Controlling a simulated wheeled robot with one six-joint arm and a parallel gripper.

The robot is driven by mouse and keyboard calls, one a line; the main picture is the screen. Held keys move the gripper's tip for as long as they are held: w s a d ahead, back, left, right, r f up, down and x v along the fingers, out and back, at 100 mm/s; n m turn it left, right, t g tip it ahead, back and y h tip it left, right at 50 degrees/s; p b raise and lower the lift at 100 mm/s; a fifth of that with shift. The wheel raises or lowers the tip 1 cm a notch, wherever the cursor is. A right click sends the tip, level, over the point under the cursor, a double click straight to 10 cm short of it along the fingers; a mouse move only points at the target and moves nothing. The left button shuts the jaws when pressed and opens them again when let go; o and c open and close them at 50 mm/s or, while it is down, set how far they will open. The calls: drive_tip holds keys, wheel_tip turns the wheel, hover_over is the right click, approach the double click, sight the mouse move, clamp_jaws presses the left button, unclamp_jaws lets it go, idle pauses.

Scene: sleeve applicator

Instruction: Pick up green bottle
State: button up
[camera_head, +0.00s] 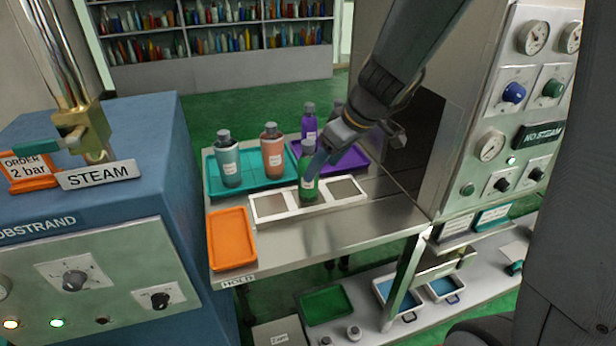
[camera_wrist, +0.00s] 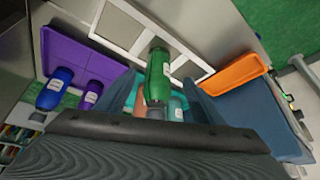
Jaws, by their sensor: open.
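The green bottle (camera_head: 309,187) stands upright in the middle section of a white three-part tray (camera_head: 272,216) on the steel table. It also shows in the wrist view (camera_wrist: 158,76), near the middle. My gripper (camera_head: 320,158) is at the bottle's upper part in the head view. In the wrist view its two blue-grey fingers (camera_wrist: 160,86) are open, one on each side of the bottle. I cannot tell whether either finger touches it. The fingers and arm hide part of the bottle's top.
A teal bottle (camera_head: 228,165) and an orange-brown bottle (camera_head: 273,152) stand on a teal tray (camera_head: 212,170) behind. An empty orange tray (camera_head: 231,240) lies front left. A steel machine (camera_head: 500,130) bounds the right.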

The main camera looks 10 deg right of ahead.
sight(308, 192)
drive_tip(key=shift+n, duration=0.4)
drive_tip(key=x, duration=0.4)
drive_tip(key=w+p+x, duration=0.1)
drive_tip(key=x, duration=0.1)
drive_tip(key=shift+w+a, duration=0.15)
drive_tip(key=shift+a, duration=0.3)
drive_tip(key=shift+w+a+f, duration=0.2)
drive_tip(key=shift+w+f, duration=0.05)
drive_tip(key=shift+f, duration=0.3)
drive_tip(key=c, duration=1.5)
drive_tip(key=shift+o, duration=0.2)
drive_tip(key=shift+r, duration=0.15)
